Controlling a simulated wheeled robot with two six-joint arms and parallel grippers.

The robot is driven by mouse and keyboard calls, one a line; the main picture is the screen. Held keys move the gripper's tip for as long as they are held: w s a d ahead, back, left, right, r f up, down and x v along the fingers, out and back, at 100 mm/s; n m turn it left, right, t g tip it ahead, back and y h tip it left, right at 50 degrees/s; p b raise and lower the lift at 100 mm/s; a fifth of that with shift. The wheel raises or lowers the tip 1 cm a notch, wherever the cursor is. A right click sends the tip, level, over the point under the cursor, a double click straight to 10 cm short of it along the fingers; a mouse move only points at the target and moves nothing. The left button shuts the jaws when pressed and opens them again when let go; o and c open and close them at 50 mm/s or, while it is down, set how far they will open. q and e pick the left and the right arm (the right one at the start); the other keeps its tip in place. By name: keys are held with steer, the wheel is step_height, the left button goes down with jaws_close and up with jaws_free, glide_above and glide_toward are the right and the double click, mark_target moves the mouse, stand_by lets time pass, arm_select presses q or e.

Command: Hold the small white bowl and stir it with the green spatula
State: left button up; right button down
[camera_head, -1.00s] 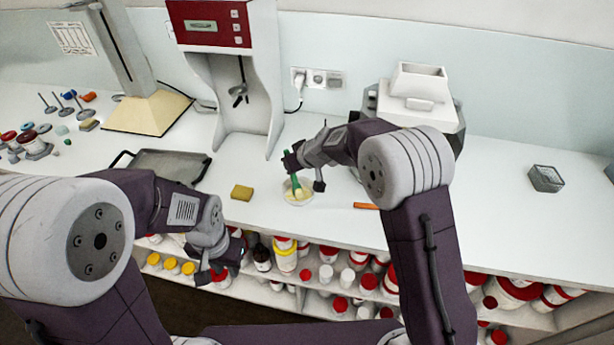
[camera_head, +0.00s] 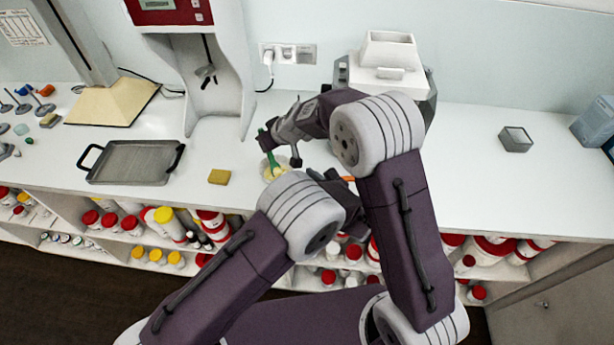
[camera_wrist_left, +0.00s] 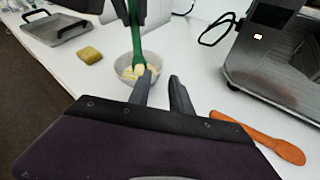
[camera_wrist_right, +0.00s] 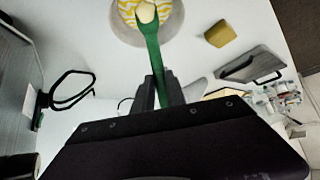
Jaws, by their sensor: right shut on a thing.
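The small white bowl (camera_head: 267,171) stands on the counter with yellow-and-white contents. It shows ahead of my left fingers in the left wrist view (camera_wrist_left: 122,71) and at the top of the right wrist view (camera_wrist_right: 122,32). My right gripper (camera_head: 281,146) is shut on the green spatula (camera_head: 273,157) above the bowl. The spatula (camera_wrist_right: 154,52) points down with its pale head inside the bowl's outline. My left gripper (camera_wrist_left: 162,76) is open and empty, its fingertips close to the bowl's near side. In the head view my left arm hides its fingers.
A yellow sponge (camera_head: 219,177) and a grey tray (camera_head: 130,176) lie left of the bowl. An orange spatula (camera_wrist_left: 262,139) lies to the right. A white-and-grey machine (camera_head: 385,75) stands behind. The counter's right side is mostly clear. Shelves of jars lie below the front edge.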

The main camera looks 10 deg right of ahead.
mark_target(286, 160)
arm_select(q)
steer(key=x, duration=1.1)
steer(key=shift+w+a, duration=0.1)
steer(key=shift+a, duration=0.1)
steer(key=shift+c, duration=0.4)
jaws_close()
